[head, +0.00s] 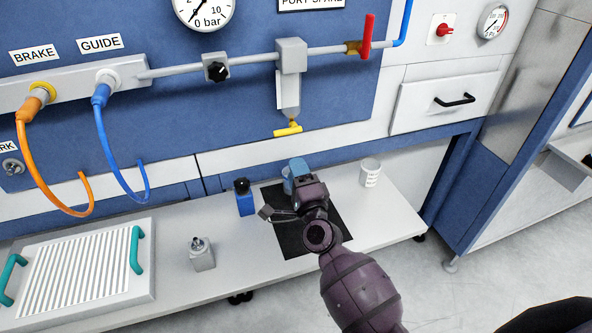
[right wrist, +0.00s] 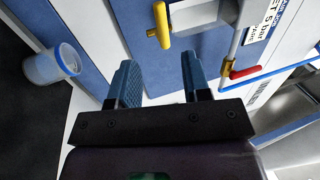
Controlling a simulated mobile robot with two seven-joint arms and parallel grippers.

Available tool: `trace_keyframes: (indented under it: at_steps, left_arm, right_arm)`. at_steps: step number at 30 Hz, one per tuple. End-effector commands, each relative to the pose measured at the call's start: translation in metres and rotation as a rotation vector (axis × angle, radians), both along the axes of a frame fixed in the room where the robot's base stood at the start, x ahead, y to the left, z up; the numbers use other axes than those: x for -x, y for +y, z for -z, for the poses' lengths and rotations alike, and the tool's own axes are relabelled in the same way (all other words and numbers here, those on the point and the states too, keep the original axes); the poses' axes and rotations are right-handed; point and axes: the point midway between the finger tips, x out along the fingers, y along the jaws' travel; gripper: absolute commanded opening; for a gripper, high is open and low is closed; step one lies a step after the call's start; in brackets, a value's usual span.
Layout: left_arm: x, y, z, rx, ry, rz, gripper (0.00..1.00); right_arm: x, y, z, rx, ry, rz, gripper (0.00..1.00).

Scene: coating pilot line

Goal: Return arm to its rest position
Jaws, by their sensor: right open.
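My right arm comes in from the bottom right of the head view, with its gripper (head: 299,168) above the black mat (head: 285,243) on the bench. In the right wrist view the two blue fingers of this gripper (right wrist: 158,85) stand apart with nothing between them. A translucent cup with a blue rim (right wrist: 46,68) stands on the mat, apart from the fingers. In the head view this cup (head: 287,184) is partly hidden behind the gripper. My left gripper is not in view.
A blue bottle (head: 244,198), a small grey block (head: 202,256) and a white marked beaker (head: 370,174) stand on the bench. A striped tray with teal handles (head: 148,280) lies left. The yellow-handled drain valve (head: 288,130) hangs from the panel behind.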

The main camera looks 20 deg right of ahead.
Motion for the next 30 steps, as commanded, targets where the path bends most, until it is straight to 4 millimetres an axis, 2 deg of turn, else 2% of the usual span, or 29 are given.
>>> trace_keyframes:
  at_steps: [9, 11, 15, 17, 20, 23, 27, 30]
  left_arm:
    - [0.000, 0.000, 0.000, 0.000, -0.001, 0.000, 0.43]
    - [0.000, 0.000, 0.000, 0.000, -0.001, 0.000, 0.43]
    - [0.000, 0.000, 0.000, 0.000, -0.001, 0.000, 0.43]
    - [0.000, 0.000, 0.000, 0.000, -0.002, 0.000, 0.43]
    - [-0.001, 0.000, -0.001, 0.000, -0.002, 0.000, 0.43]
    - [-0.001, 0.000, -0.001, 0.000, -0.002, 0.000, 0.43]
    - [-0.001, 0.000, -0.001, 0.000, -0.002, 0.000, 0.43]
    - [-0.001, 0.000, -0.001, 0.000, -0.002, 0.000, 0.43]
  right_arm:
    - [-0.001, 0.003, 0.002, 0.058, 0.007, -0.004, 0.44]
    - [0.000, 0.009, 0.002, 0.156, 0.011, -0.017, 0.44]
    - [0.003, 0.021, -0.006, 0.473, -0.005, -0.036, 0.44]
    - [0.010, 0.019, 0.000, 0.629, 0.006, -0.035, 0.44]
    - [0.030, 0.009, 0.023, 0.889, 0.054, -0.034, 0.44]
    - [0.059, -0.011, 0.055, 1.149, 0.135, -0.038, 0.44]
    - [0.114, -0.047, 0.104, 1.458, 0.281, -0.064, 0.44]
    - [0.156, -0.071, 0.133, 1.599, 0.383, -0.094, 0.44]
